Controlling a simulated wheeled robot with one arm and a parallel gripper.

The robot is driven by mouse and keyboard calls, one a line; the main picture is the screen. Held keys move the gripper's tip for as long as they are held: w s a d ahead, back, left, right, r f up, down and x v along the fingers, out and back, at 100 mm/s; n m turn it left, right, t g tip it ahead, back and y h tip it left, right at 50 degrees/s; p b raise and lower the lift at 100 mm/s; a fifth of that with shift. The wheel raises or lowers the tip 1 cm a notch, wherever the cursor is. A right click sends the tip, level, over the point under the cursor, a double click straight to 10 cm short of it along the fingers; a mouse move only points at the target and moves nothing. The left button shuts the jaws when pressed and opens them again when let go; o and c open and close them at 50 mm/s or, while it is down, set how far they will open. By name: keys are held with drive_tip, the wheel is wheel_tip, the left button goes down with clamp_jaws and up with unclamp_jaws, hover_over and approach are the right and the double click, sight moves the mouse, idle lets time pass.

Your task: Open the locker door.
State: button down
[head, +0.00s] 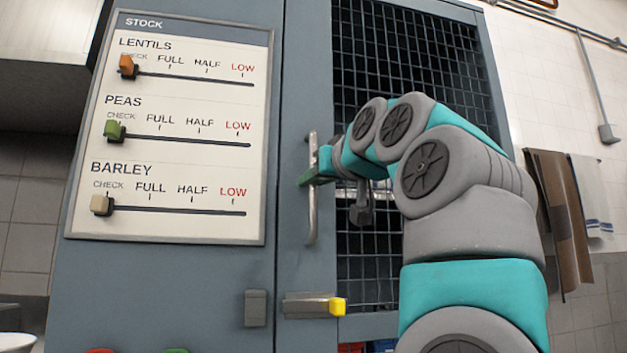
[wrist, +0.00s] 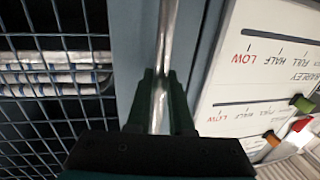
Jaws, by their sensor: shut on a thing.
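The locker door (head: 300,100) is blue-grey with a dark wire mesh panel (head: 405,60), and it looks closed in the head view. A vertical metal bar handle (head: 311,225) stands on the door's left frame. My gripper (head: 308,178) is at the middle of this handle. In the wrist view the handle (wrist: 167,40) runs between the two dark green fingers of my gripper (wrist: 159,105), which are shut on it. Below the handle is a metal latch (head: 305,305) with a yellow end (head: 338,307) at its right. My arm hides part of the mesh.
A stock board (head: 180,222) with orange, green and cream sliders is left of the door. A grey block (head: 255,308) sits left of the latch. Folded white items (wrist: 50,75) lie behind the mesh. Brown and white cloths (head: 560,200) hang on the right wall.

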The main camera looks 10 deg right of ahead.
drive_tip(key=shift+s+f+y, duration=0.1)
drive_tip(key=shift+s+y, duration=0.2)
drive_tip(key=shift+s, duration=0.3)
drive_tip(key=shift+s+n, duration=0.25)
drive_tip(key=shift+n, duration=0.05)
